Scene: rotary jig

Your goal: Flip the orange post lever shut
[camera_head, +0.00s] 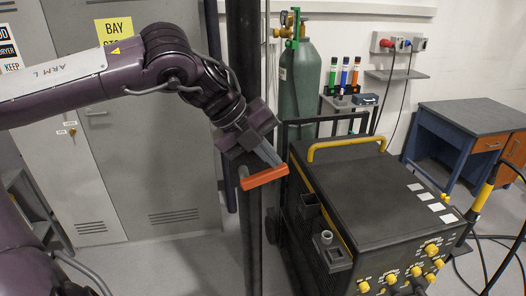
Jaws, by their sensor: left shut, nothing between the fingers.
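The orange post lever (264,178) is a short bar on the dark vertical post (250,228). It sticks out to the right of the post, tilted slightly upward toward its right end. My left gripper (274,160) comes in from the upper left in front of the post. Its fingers are shut and empty, with their tips just above the lever's right part. I cannot tell whether they touch it. The gripper body hides part of the post above the lever. My right gripper is not in view.
A black welding machine (372,190) with a yellow handle stands close to the right of the post. A green gas cylinder (301,85) is behind it. Grey cabinets (160,160) stand behind my left arm. A blue workbench (462,140) is at the far right.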

